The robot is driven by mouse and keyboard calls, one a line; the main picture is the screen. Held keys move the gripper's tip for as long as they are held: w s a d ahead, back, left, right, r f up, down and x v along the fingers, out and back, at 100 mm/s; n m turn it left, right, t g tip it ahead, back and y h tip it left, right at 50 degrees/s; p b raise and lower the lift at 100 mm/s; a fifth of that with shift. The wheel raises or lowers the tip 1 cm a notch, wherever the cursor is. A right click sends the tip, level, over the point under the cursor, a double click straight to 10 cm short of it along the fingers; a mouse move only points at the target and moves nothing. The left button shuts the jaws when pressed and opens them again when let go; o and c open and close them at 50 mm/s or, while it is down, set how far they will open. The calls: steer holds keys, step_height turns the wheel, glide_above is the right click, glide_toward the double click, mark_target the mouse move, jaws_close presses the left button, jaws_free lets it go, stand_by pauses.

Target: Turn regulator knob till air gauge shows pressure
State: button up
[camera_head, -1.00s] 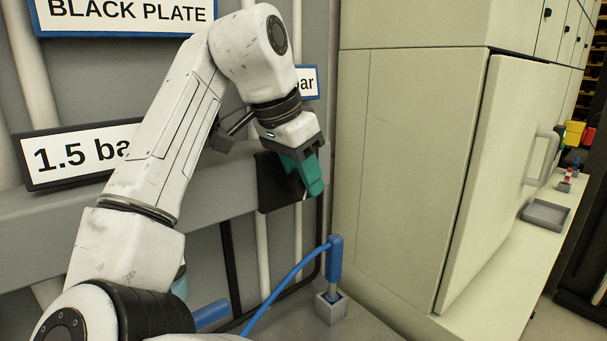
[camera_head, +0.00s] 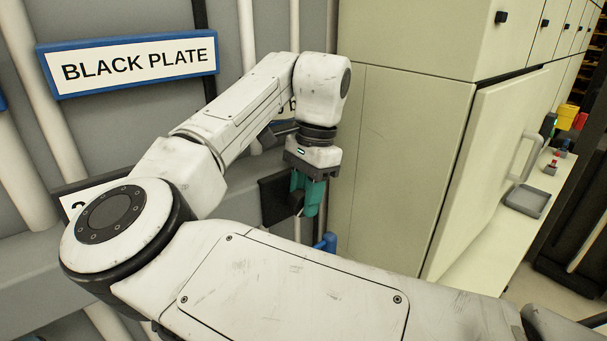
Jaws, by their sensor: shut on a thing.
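My gripper (camera_head: 311,200) has teal fingers pointing down, with the wrist nearly upright. Its fingers are shut at a black square block (camera_head: 273,205) on the grey wall. The regulator knob appears to be between the fingers, but they hide most of it, so its turn cannot be read. No air gauge face with a needle can be made out.
A sign reading BLACK PLATE (camera_head: 139,63) hangs on the wall. My arm covers most of another sign (camera_head: 75,205). A beige cabinet (camera_head: 400,150) stands close to the right of my gripper. A blue handle (camera_head: 326,242) shows below it.

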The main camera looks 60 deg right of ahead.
steer(key=shift+d+t+y+p, duration=0.1)
steer(key=shift+t+y+p, duration=0.25)
steer(key=shift+y, duration=0.55)
steer(key=o, duration=0.7)
steer(key=shift+f, duration=0.1)
steer(key=b+v, duration=0.1)
steer(key=v, duration=1)
steer(key=shift+d+f, duration=0.15)
steer(key=shift+o, duration=0.3)
